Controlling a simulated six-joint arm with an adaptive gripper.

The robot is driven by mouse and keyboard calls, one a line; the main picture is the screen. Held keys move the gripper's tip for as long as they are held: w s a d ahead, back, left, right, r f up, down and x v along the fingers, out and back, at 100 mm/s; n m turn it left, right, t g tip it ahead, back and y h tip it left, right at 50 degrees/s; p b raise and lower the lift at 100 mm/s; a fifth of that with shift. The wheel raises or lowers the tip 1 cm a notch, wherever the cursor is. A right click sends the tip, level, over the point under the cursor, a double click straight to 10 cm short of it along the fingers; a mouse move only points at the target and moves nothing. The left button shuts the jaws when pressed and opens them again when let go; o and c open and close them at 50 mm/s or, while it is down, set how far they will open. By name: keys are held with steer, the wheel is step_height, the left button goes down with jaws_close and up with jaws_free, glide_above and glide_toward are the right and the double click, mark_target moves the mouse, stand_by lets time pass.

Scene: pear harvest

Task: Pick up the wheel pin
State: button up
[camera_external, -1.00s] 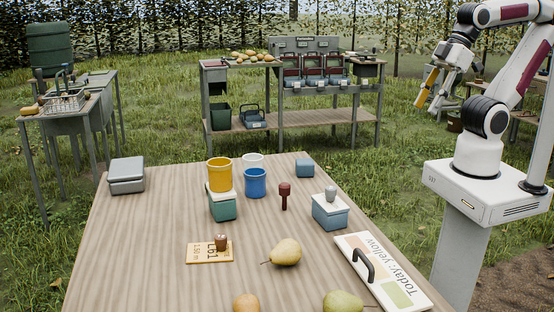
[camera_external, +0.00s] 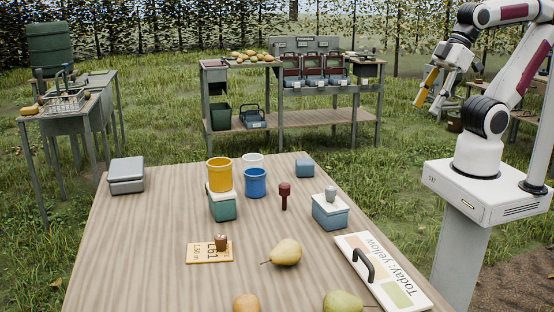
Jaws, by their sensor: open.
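A dark red pin with a thick head and thin stem (camera_external: 284,195) stands upright on the wooden table, right of the blue cup; it looks like the wheel pin, though no label confirms this. My gripper (camera_external: 429,105) is at the upper right, raised well away from the table and far from the pin. Its fingers point down and to the left, one with a yellow-orange part. They are apart, with nothing seen between them.
A blue cup (camera_external: 255,183) and a yellow cup (camera_external: 219,174) on a green box (camera_external: 222,208) stand left of the pin. A blue-grey box (camera_external: 330,214) with a grey knob stands right. Pears (camera_external: 286,252), a handled sign board (camera_external: 405,285) and a price card (camera_external: 204,253) lie nearer.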

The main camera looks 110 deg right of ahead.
steer(key=w+d+f+n+t+h, duration=0.15)
steer(key=w+d+f, duration=0.35)
steer(key=w, duration=0.7)
steer(key=w+d+f+t+h, duration=0.15)
steer(key=w+d, duration=0.45)
steer(key=w, duration=0.6)
steer(key=w+d+f+n+t+y, duration=0.1)
steer(key=w+d+f+t+y, duration=0.1)
steer(key=w+f, duration=0.55)
steer(key=t+y, duration=0.3)
glide_toward(284, 197)
steer(key=shift+w+d+r, duration=0.35)
steer(key=shift+w+d, duration=0.15)
steer(key=shift+d, duration=0.05)
steer(key=shift+w+d+r, duration=0.35)
steer(key=shift+w+d, duration=0.15)
steer(key=shift+s+a+f+t+y, duration=0.1)
steer(key=shift+s+f+t+y, duration=0.1)
steer(key=shift+f, duration=0.25)
steer(key=shift+s+f+t+y, duration=0.2)
steer(key=shift+f, duration=0.25)
steer(key=shift+w, duration=0.1)
steer(key=shift+x, duration=1.25)
